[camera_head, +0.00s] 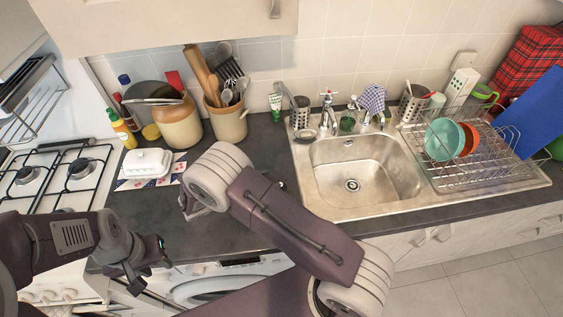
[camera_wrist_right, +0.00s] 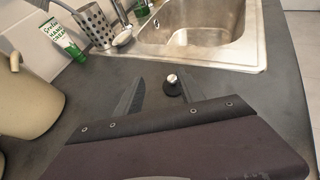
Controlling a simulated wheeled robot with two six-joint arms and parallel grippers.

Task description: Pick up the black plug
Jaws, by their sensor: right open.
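The black plug (camera_wrist_right: 171,87) stands on the dark counter near the sink's left edge, with a silver knob on top. In the head view a small dark piece of it (camera_head: 282,185) shows beside my right arm. My right gripper (camera_wrist_right: 162,80) is open and empty; in its wrist view the plug shows near the right finger, and I cannot tell whether they touch. In the head view my right arm hides most of this gripper. My left gripper (camera_head: 150,262) is low at the left, in front of the counter edge and far from the plug; its jaw opening is unclear.
The metal sink (camera_head: 365,175) and dish rack (camera_head: 480,160) are to the right. A white butter dish (camera_head: 148,162), utensil jar (camera_head: 226,120) and large jar (camera_head: 180,125) stand left and behind. A green tube (camera_wrist_right: 65,40) and perforated holder (camera_wrist_right: 95,25) stand by the wall.

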